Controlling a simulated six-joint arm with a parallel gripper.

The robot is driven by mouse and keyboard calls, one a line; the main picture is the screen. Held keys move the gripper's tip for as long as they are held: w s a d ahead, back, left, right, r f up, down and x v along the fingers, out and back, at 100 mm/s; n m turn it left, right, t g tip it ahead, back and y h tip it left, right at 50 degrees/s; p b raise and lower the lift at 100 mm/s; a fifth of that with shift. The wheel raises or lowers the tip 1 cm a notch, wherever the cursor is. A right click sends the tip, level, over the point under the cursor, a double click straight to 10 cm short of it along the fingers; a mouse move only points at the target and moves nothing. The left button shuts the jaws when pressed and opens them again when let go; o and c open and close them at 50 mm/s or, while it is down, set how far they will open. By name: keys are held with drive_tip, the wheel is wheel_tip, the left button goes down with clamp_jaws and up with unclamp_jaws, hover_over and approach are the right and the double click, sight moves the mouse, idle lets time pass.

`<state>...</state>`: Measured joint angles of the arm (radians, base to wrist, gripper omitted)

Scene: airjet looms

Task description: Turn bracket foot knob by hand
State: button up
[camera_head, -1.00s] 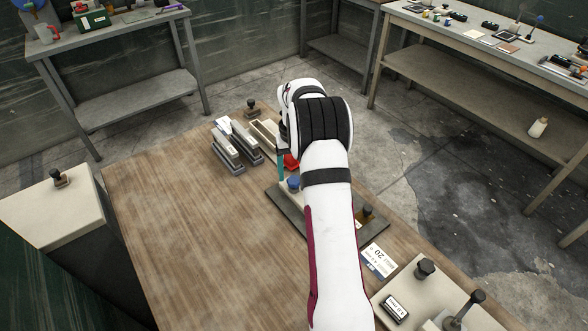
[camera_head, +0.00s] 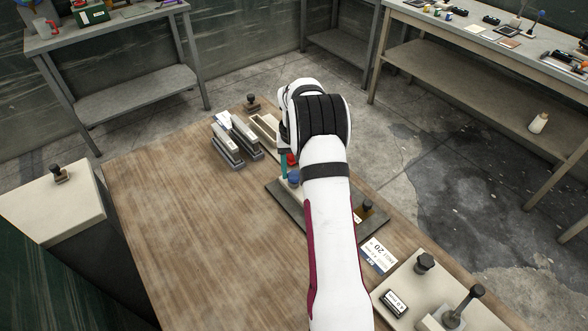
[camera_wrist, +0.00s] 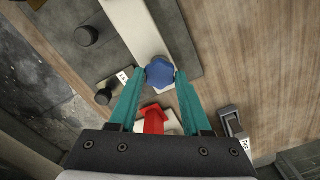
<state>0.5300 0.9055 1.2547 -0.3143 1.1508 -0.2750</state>
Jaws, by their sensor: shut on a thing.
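The blue lobed foot knob (camera_wrist: 160,71) sits on a pale bracket bar (camera_wrist: 143,28) in the wrist view. It also shows in the head view (camera_head: 294,178) beside my white arm. My gripper (camera_wrist: 160,74) has its two teal fingers on either side of the knob, shut on it at the tips. In the head view one teal finger (camera_head: 283,164) shows; the other is hidden by my arm. A red part (camera_wrist: 154,119) lies between the fingers, nearer the palm. A dark grey plate (camera_head: 286,208) lies under the bracket.
Black knobs (camera_wrist: 86,35) stand near the bracket. Long grey-and-white pieces (camera_head: 228,148) and an open tray (camera_head: 263,131) lie at the table's far end. A labelled card (camera_head: 378,256) and a pale panel (camera_head: 408,274) are at the lower right. The left of the wooden table (camera_head: 180,220) is clear.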

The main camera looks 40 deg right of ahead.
drive_tip(key=o, duration=1.1)
drive_tip(key=shift+r, duration=3)
wheel_tip(320, 180, up, 15)
drive_tip(key=s+a+r, duration=0.4)
drive_tip(key=a, duration=0.6)
drive_tip(key=s+a+f+n+y, duration=0.1)
drive_tip(key=s+a+f, duration=0.1)
drive_tip(key=s+a, duration=0.6)
drive_tip(key=s+a+f, duration=0.2)
drive_tip(key=s+a, duration=0.5)
drive_tip(key=s, duration=0.2)
drive_tip(key=shift+y, duration=0.4)
drive_tip(key=s+a+f, duration=0.1)
drive_tip(key=s+f, duration=0.1)
drive_tip(key=s, duration=0.1)
drive_tip(key=s+a+f, duration=0.1)
drive_tip(key=s+f, duration=0.1)
drive_tip(key=s, duration=0.1)
drive_tip(key=s+a+f, duration=0.1)
drive_tip(key=s+a, duration=0.1)
drive_tip(key=s, duration=0.1)
drive_tip(key=shift+s+f, duration=0.35)
drive_tip(key=shift+f, duration=0.05)
